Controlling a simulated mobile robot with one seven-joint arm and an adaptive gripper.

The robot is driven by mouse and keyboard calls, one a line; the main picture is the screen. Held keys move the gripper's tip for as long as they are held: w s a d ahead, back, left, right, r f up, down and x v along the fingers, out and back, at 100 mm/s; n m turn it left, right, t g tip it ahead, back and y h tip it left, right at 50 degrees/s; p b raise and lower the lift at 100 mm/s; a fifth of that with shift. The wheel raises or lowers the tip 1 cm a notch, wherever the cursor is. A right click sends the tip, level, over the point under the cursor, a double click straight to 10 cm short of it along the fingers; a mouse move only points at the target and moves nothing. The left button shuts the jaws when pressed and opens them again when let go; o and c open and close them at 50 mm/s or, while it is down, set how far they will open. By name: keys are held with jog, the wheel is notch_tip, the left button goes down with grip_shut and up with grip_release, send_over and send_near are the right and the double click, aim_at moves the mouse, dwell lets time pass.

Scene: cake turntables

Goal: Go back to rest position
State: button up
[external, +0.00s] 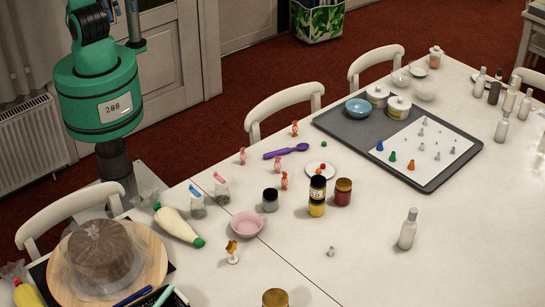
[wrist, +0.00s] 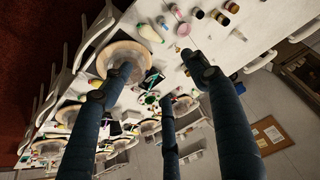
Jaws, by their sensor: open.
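In the wrist view my gripper (wrist: 161,78) shows as three dark blue fingers, spread apart and open, with nothing between the tips. It hangs high above the tables, clear of every object. In the external view my green arm (external: 98,95) rises at the far left behind the white table, and its upper part leaves the top of the picture. My gripper is out of that view.
The white table (external: 335,255) holds a brown cake (external: 101,252) on a wooden turntable (external: 154,268), a piping bag (external: 178,225), a pink bowl (external: 247,224), jars and a dark tray (external: 340,131). White chairs (external: 283,104) stand along its far side.

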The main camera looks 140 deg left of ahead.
jog(key=shift+f, duration=0.1)
notch_tip(320, 180, down, 9)
jog(key=b, duration=0.8)
jog(key=shift+r+b, duration=0.2)
jog(key=shift+b, duration=0.2)
